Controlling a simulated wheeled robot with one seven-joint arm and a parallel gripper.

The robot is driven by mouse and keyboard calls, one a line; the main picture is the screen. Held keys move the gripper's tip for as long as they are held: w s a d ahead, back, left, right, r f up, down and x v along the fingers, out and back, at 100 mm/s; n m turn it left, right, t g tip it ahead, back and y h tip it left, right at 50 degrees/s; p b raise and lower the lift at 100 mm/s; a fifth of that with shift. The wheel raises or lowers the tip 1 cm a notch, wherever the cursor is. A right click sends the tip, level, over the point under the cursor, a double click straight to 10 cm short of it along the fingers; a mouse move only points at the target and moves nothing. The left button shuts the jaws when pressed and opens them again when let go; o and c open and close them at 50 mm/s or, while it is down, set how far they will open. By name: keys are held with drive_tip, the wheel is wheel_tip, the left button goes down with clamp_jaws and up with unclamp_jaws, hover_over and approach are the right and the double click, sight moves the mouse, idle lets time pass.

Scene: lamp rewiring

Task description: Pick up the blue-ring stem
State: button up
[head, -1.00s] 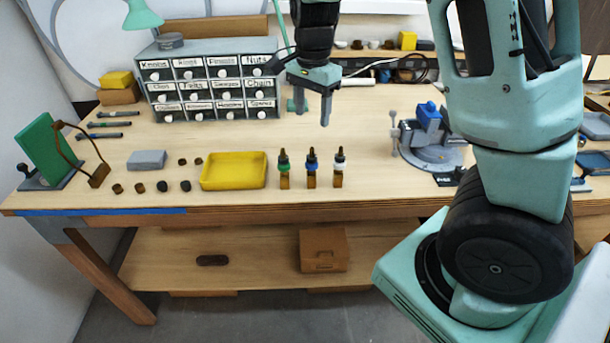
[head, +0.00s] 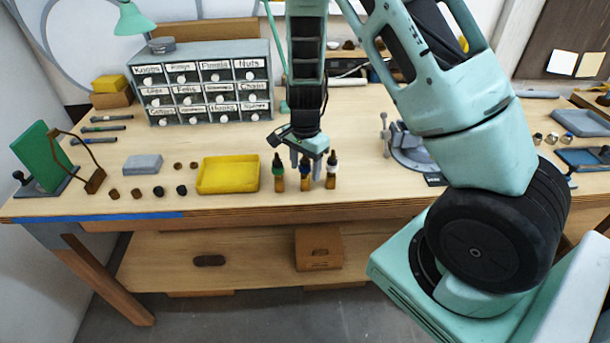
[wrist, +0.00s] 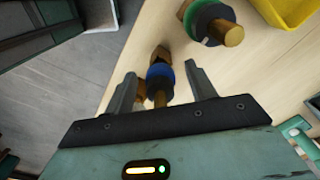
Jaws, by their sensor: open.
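The blue-ring stem (head: 305,183) stands upright between two others near the bench's front edge, its upper part mostly hidden by my gripper in the head view. My gripper (head: 305,160) is open and points down over it. In the wrist view the blue-ring stem (wrist: 160,72) lies between the two spread fingers of my gripper (wrist: 160,68), with a gap on each side. The green-ring stem (head: 278,173) stands to its left and also shows in the wrist view (wrist: 211,22). The white-ring stem (head: 331,170) stands close on its right.
A yellow tray (head: 202,190) lies left of the stems. A grey block (head: 142,164) and several small knobs sit farther left. A labelled drawer cabinet (head: 205,88) stands behind. A vise-like fixture (head: 408,148) is to the right, partly behind my arm.

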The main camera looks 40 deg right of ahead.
drive_tip(key=shift+f, duration=0.4)
drive_tip(key=shift+c, duration=0.4)
clamp_jaws()
